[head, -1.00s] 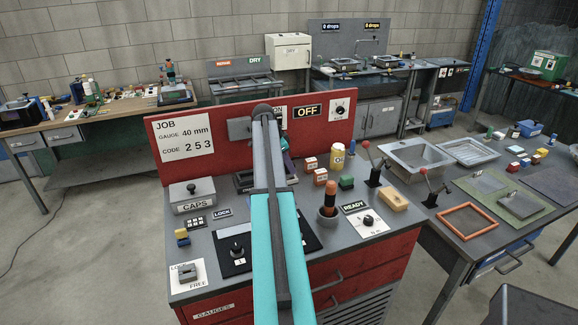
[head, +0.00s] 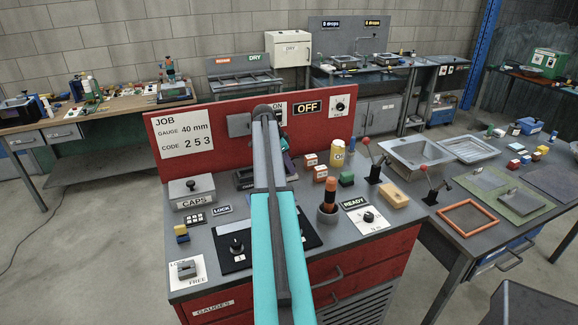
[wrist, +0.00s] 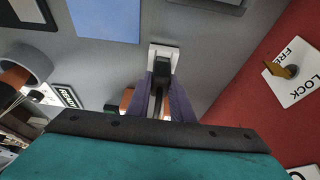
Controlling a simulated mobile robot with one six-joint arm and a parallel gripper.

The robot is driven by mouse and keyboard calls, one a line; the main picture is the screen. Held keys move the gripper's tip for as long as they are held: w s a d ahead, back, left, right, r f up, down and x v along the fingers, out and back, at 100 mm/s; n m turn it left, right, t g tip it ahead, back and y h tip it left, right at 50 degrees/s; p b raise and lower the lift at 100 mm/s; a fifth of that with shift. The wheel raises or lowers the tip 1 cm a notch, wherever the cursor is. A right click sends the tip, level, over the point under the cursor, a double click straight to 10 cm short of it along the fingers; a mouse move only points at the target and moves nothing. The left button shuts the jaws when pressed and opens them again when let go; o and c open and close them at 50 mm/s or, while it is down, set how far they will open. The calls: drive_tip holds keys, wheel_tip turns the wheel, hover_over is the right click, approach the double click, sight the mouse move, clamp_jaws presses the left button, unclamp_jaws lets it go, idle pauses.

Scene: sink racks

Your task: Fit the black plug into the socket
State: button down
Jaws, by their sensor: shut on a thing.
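In the wrist view, my gripper (wrist: 162,100) has purple fingers shut on the black plug (wrist: 162,72), a small dark block between the fingertips. A small white piece (wrist: 173,52) shows directly beyond the plug; I cannot tell whether it is the socket or part of something else, nor whether the plug touches it. I cannot make out the socket in the head view.
On the bench stand a dark cup with an orange-topped handle (head: 329,196), small orange boxes (head: 320,173), a yellow can (head: 338,153), a green block (head: 347,179) and a red-knobbed lever (head: 373,165). A CAPS box (head: 192,193) stands left.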

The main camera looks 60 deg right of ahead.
drive_tip(key=shift+f, duration=0.3)
drive_tip(key=c, duration=1.5)
unclamp_jaws()
drive_tip(key=shift+r, duration=0.2)
drive_tip(key=shift+b+v, duration=2.15)
drive_tip(key=shift+v, duration=4.6)
